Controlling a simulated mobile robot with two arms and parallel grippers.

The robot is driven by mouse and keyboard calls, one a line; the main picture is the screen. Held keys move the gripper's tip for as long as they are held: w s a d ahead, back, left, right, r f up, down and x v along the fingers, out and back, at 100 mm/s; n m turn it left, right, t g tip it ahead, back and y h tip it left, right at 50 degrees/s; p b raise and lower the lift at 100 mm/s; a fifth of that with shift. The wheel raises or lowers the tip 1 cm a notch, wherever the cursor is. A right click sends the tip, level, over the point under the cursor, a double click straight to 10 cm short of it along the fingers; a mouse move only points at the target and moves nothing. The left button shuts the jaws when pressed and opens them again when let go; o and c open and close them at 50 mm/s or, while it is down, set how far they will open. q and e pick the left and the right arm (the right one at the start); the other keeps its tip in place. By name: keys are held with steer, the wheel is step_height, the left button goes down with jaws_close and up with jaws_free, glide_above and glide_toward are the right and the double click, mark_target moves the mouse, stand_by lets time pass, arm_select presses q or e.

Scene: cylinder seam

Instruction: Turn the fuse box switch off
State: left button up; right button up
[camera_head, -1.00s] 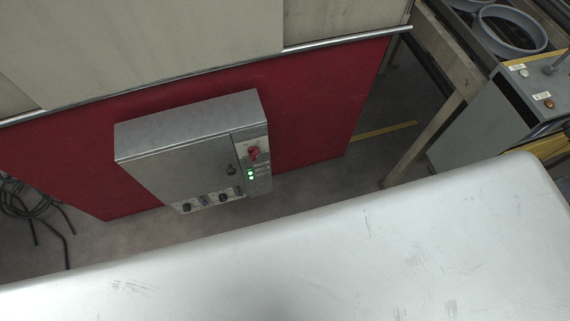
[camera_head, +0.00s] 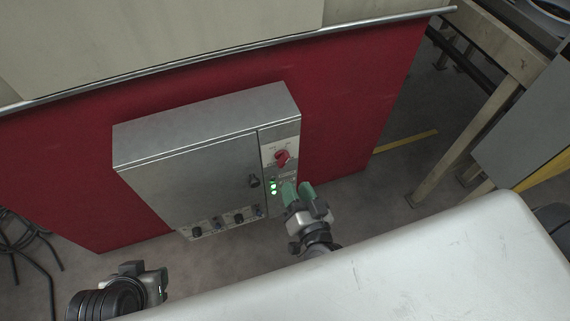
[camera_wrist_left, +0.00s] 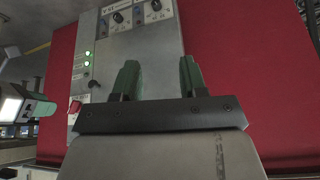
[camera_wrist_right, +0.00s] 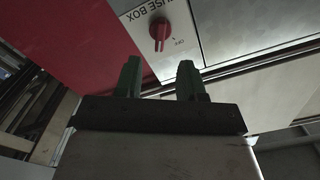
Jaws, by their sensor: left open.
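The grey metal fuse box (camera_head: 190,170) is mounted on the red wall panel. Its red rotary switch (camera_head: 282,158) is at the upper right of the front, above lit green lamps (camera_head: 274,187). The switch shows near the top of the right wrist view (camera_wrist_right: 160,30), by upside-down "FUSE BOX" and "OFF" labels; its handle looks roughly vertical there. My right gripper (camera_head: 298,191) is open and empty, below the switch and apart from it. My left gripper (camera_head: 152,283) is low at the left, open and empty; its separated fingers show in the left wrist view (camera_wrist_left: 159,78).
A black latch (camera_head: 254,181) and several dark knobs (camera_head: 197,231) sit on the box front. My white body fills the lower right.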

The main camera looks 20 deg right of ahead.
mark_target(285, 163)
arm_select(q)
steer(key=w+t, duration=0.1)
steer(key=w+d+r+t, duration=0.1)
steer(key=w+b, duration=0.1)
steer(key=w, duration=0.1)
steer(key=shift+d+r+t+h, duration=0.15)
steer(key=shift+d+t+h, duration=0.05)
steer(key=shift+t+h, duration=0.2)
arm_select(e)
steer(key=w, duration=0.8)
steer(key=shift+w+a, duration=0.15)
jaws_close()
